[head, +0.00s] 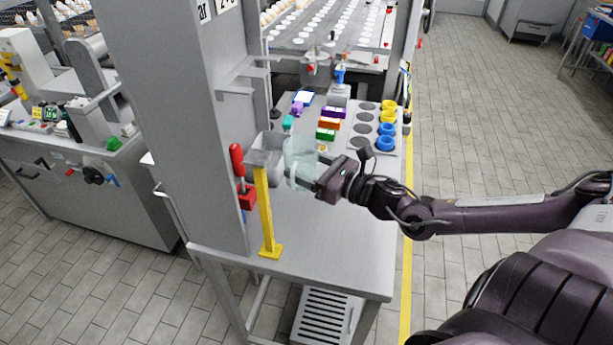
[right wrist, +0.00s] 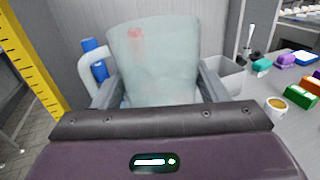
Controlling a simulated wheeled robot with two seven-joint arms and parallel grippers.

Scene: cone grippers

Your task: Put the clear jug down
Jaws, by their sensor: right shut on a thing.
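The clear jug (head: 301,160) is pale and see-through. My right gripper (head: 313,173) is shut on it, with the jug between its fingers. In the right wrist view the jug (right wrist: 152,62) stands upright between the two grey fingers, with its handle on the left. The jug is over the grey bench (head: 310,235). I cannot tell whether its base touches the bench, because the gripper body hides its lower part. My left gripper is not in view.
A yellow post (head: 265,212) and a red-handled tool (head: 238,165) stand left of the jug. Coloured boxes (head: 328,125) and blue and yellow rings (head: 386,130) lie farther back. The bench's front part is clear.

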